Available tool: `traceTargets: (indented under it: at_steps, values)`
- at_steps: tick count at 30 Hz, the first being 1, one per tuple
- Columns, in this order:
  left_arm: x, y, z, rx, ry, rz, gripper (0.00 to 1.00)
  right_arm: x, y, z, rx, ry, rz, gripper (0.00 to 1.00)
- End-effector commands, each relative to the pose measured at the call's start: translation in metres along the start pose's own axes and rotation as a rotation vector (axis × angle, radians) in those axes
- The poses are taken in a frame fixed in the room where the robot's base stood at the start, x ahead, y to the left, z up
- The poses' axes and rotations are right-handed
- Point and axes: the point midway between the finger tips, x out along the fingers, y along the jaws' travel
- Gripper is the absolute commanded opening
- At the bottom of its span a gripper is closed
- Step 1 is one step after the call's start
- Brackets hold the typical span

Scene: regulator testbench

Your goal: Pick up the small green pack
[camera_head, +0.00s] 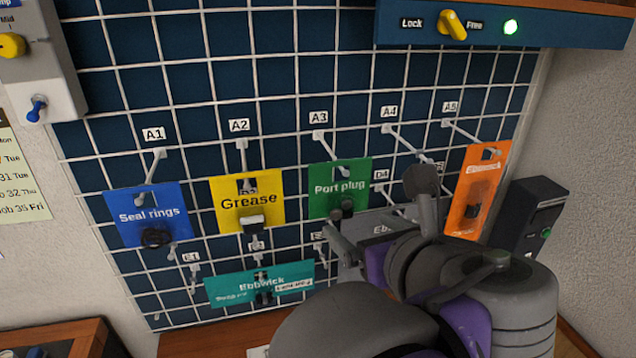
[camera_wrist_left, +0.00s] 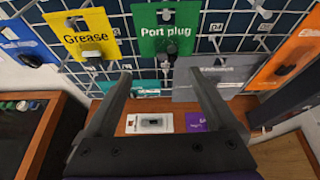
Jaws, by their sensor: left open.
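The small green pack labelled "Port plug" (camera_head: 338,178) hangs on the hook marked A3 on the grid wall, with a dark plug near its lower edge. It also shows at the top of the left wrist view (camera_wrist_left: 168,22). My left gripper (camera_head: 380,212) is open and empty, in front of the grid, below and to the right of the green pack in the head view. In the left wrist view the two fingers (camera_wrist_left: 159,74) stand wide apart, with the pack above and beyond their tips. The gripper looks apart from the pack.
A yellow "Grease" pack (camera_head: 246,196) and a blue pack (camera_head: 150,212) hang to its left. An orange pack (camera_head: 473,192) hangs at right, and a teal pack (camera_head: 262,283) lower. A grey pack (camera_wrist_left: 212,84) is partly behind my gripper. Bare hooks protrude around A4.

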Motion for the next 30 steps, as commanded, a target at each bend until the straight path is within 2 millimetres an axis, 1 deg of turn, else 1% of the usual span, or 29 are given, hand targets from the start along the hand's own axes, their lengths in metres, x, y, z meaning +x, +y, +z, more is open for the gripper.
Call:
traceTargets:
  at_steps: [2, 4, 12, 19, 25, 27, 30]
  values:
    - [-0.005, -0.005, 0.005, 0.031, -0.017, -0.011, 0.91, 0.000, 0.000, 0.000, 0.000, 0.000, 0.000, 0.88]
    - [-0.003, -0.007, 0.008, 0.044, -0.025, -0.011, 0.91, 0.000, 0.000, 0.000, 0.000, 0.000, 0.000, 0.88]
    - [0.039, -0.007, 0.009, 0.044, -0.025, -0.007, 0.91, 0.000, 0.000, 0.000, 0.000, 0.000, 0.000, 0.88]
    - [0.057, -0.008, 0.009, 0.042, -0.025, -0.010, 0.91, -0.001, 0.000, -0.001, 0.000, 0.001, 0.000, 0.88]
    - [0.087, -0.012, 0.010, 0.042, -0.025, -0.008, 0.91, -0.004, 0.000, -0.004, 0.000, 0.003, 0.000, 0.88]
    - [0.095, -0.012, 0.010, 0.042, -0.025, -0.009, 0.91, -0.004, 0.000, -0.004, 0.000, 0.003, 0.000, 0.88]
    - [0.101, -0.013, 0.009, 0.042, -0.025, -0.010, 0.91, -0.004, 0.000, -0.004, 0.000, 0.003, 0.000, 0.88]
